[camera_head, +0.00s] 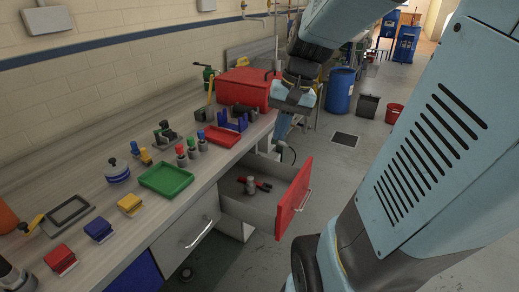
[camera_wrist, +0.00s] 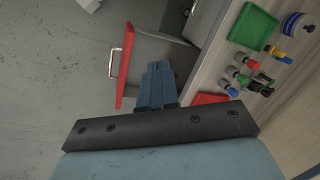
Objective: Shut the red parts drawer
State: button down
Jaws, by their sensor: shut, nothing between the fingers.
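The red parts drawer stands pulled out from under the bench, with its red front (camera_head: 294,199) and silver handle (camera_head: 304,199) facing the aisle. Inside lie red-handled pliers (camera_head: 262,185) and a small grey part (camera_head: 250,185). My gripper (camera_head: 281,131) points down at the drawer's far end, near the bench edge. In the wrist view its blue fingers (camera_wrist: 157,82) are together and empty, on the bench side of the red front (camera_wrist: 126,65). The handle (camera_wrist: 115,62) shows on the outer side. I cannot tell whether the fingers touch the drawer.
The bench top (camera_head: 113,207) carries a green tray (camera_head: 166,179), a red tray (camera_head: 222,136), a red toolbox (camera_head: 245,88) and several small parts. A grey drawer (camera_head: 188,232) beside the red one is shut. The floor (camera_head: 345,180) beyond the red front is clear.

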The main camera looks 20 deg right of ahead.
jog(key=w+d+f+m+t+y, duration=0.1)
jog(key=w+d+f+m+y, duration=0.4)
jog(key=d+f, duration=0.3)
jog(key=w+d+f+m+y, duration=0.35)
jog(key=d+f+m, duration=0.25)
jog(key=d+f, duration=0.2)
jog(key=s+d+f+m+t+y, duration=0.1)
jog(key=d+f+m+t+y, duration=0.1)
jog(key=d+f+m+t, duration=0.55)
jog(key=m+t+h, duration=0.2)
jog(key=m+t, duration=0.3)
send_near(307, 182)
jog(key=shift+g, duration=0.25)
jog(key=x, duration=0.6)
jog(key=shift+w+a+r, duration=0.25)
jog(key=shift+r, duration=0.05)
jog(key=shift+w, duration=0.15)
